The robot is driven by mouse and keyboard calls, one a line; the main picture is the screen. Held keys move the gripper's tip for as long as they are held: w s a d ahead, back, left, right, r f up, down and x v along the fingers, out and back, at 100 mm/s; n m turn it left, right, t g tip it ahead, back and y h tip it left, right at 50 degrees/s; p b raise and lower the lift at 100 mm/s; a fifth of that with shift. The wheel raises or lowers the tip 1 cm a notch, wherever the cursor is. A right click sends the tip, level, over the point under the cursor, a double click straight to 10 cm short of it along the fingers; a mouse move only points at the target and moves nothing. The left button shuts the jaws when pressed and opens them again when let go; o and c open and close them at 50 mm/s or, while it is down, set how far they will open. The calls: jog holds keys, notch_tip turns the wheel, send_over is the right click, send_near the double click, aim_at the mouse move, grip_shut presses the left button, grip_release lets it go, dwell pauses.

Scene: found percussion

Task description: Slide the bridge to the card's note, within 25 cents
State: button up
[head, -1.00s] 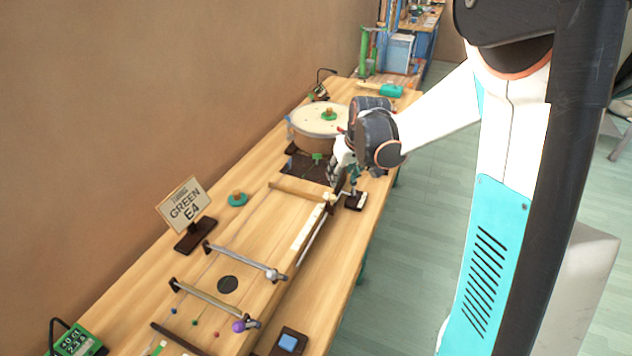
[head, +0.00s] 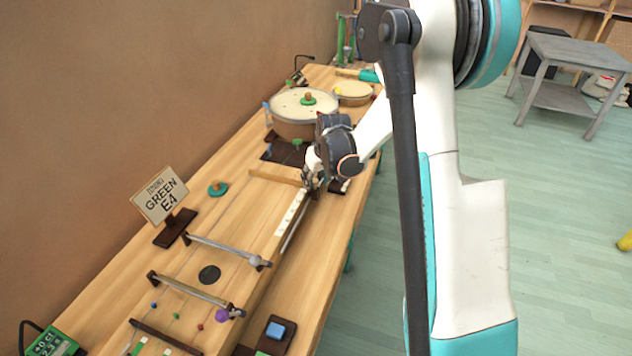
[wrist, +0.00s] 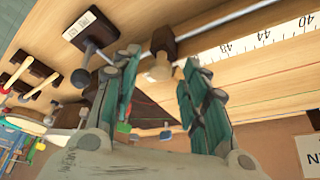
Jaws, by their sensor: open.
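The card (head: 160,195) reads GREEN E4 and stands on a dark foot left of the stringed board. A pale wooden bridge bar (head: 276,176) crosses the board's far end. In the wrist view, the bar's end has a dark block (wrist: 164,40) and a pale knob (wrist: 160,67) beside the scale (wrist: 260,36), near the printed 48. My gripper (wrist: 160,100) is open, its fingers on either side of the knob in the picture; contact cannot be told. In the head view my gripper (head: 311,182) is at the bar's right end, and my wrist partly hides it.
Nearer bars end in a white knob (head: 255,262) and a purple knob (head: 222,315). A drum (head: 300,112) stands beyond the board. A green display (head: 55,343) is at lower left, a blue-topped block (head: 276,330) at the front. A dark stand with a metal rod (wrist: 90,28) is close to my fingers.

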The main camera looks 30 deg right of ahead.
jog(key=shift+w+f, duration=0.1)
jog(key=shift+f, duration=0.15)
grip_shut()
jog(key=s+a, duration=0.8)
jog(key=shift+b, duration=0.45)
grip_release()
